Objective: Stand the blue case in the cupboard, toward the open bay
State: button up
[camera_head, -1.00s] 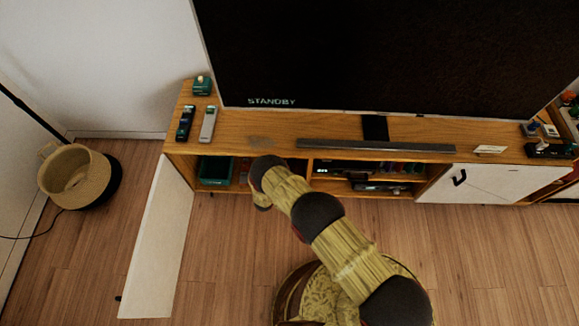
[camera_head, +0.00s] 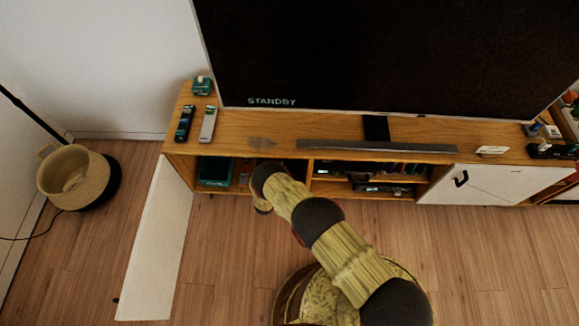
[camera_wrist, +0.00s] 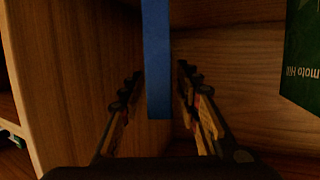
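In the wrist view the blue case (camera_wrist: 157,60) shows as a narrow upright blue strip between the two fingers of my gripper (camera_wrist: 160,70). The fingers are spread with narrow dark gaps beside the strip, so they do not look closed on it. The case is inside the cupboard (camera_head: 178,152), near a wooden partition (camera_wrist: 75,80) at the left of the wrist view. Its upper end is cut off by the picture's edge. In the head view my arm hides the case and my gripper, at the cupboard's left bay.
A green box (camera_head: 215,170) stands in the left bay; it also shows at the right of the wrist view (camera_wrist: 303,55). The white door (camera_head: 157,245) hangs open at left. The middle bay (camera_head: 365,178) is open with items on shelves. A white door (camera_head: 495,184) covers the right bay.

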jog(key=p+v, duration=0.3)
jog(key=v, duration=0.9)
jog(key=shift+r+p, duration=0.2)
jog(key=shift+p, duration=0.15)
jog(key=shift+d, duration=0.1)
